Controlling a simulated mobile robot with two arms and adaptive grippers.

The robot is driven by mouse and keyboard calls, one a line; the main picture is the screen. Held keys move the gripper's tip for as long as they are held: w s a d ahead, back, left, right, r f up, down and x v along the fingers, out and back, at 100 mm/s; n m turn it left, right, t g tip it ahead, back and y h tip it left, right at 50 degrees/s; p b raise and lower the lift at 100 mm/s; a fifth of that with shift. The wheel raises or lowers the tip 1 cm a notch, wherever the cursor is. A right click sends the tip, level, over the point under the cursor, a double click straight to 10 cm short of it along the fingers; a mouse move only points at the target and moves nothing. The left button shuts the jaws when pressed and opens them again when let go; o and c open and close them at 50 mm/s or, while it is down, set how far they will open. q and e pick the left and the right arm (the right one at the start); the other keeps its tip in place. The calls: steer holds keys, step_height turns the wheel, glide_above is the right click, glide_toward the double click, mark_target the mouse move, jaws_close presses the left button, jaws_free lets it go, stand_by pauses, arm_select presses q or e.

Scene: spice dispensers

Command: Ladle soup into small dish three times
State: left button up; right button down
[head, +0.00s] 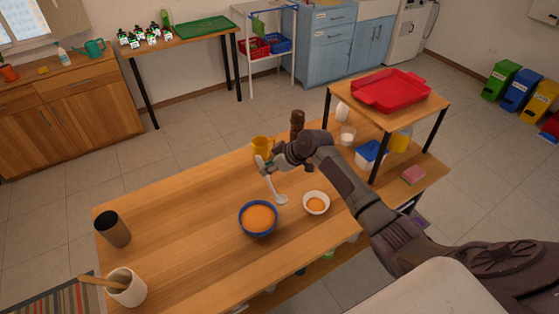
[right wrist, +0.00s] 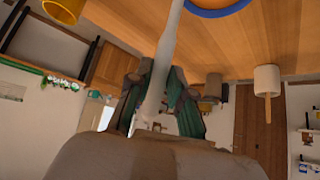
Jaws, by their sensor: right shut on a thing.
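My right gripper (head: 266,165) is shut on the handle of a white ladle (head: 273,189). The ladle hangs with its head low, between the soup bowl and the small dish in the picture. The blue bowl (head: 242,226) holds orange soup (head: 258,218) and stands on the table. The small white dish (head: 327,208) stands to its right, with some orange soup (head: 316,204) in it. In the right wrist view the ladle handle (right wrist: 163,72) runs up between the fingers (right wrist: 160,95), and the blue bowl's rim (right wrist: 215,12) shows at the top. Whether the ladle holds soup cannot be told.
On the wooden table (head: 175,205), a yellow mug (head: 262,146) and a brown pepper mill (head: 297,122) stand behind my gripper. A dark cup (head: 113,230) and a white utensil pot (head: 127,289) stand at the left. A raised shelf with a red tray (head: 391,90) is at right.

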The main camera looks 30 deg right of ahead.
steer(key=a, duration=0.8)
steer(key=shift+w+p, duration=0.2)
steer(key=shift+p, duration=0.2)
